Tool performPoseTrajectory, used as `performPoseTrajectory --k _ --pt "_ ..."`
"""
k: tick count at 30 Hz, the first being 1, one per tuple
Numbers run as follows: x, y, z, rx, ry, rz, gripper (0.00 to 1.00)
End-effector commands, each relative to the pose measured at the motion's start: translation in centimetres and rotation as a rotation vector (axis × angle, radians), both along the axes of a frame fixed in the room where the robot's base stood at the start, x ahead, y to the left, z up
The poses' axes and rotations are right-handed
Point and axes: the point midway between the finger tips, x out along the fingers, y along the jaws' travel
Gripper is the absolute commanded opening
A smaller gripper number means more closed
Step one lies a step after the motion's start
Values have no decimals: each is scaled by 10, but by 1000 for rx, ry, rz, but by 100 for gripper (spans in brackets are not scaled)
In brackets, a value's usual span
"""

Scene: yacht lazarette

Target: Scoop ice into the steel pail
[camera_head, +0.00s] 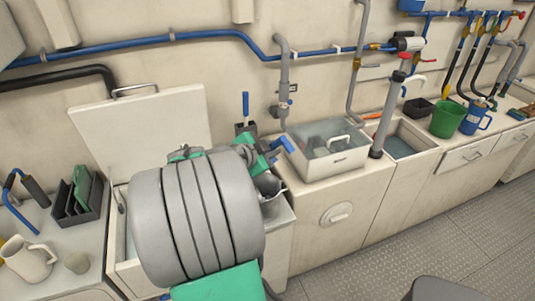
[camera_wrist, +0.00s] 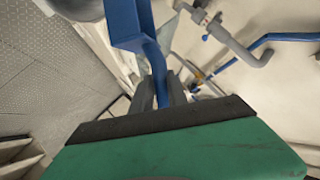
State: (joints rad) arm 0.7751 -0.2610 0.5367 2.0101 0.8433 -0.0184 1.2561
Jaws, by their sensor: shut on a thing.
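My gripper (camera_wrist: 160,88) is shut on a blue handle (camera_wrist: 127,28), which runs between its fingers in the wrist view. A blue piece (camera_head: 283,144) also shows at the gripper in the head view. A grey metal rounded thing (camera_head: 269,186) with a dark inside shows just beyond my wrist, over the counter edge; I cannot tell whether it is the steel pail or a scoop's bowl. A grey curved surface (camera_wrist: 78,7) shows at the wrist view's top edge. The white chest (camera_head: 122,268) has its lid (camera_head: 145,128) raised; my arm hides most of its inside, and no ice is clearly visible.
A clear-topped white bin (camera_head: 325,170) stands right of my gripper, then a sink (camera_head: 398,147) with a grey standing pipe (camera_head: 388,110). A green bucket (camera_head: 447,120) and blue jug (camera_head: 476,118) stand farther right. A white jug (camera_head: 27,258) and rack (camera_head: 78,210) stand left.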

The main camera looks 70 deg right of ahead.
Motion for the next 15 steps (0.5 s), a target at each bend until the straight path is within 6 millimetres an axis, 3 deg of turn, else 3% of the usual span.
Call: performPoseTrajectory --k 15 --pt "-34 9 7 -85 -295 -2 0"
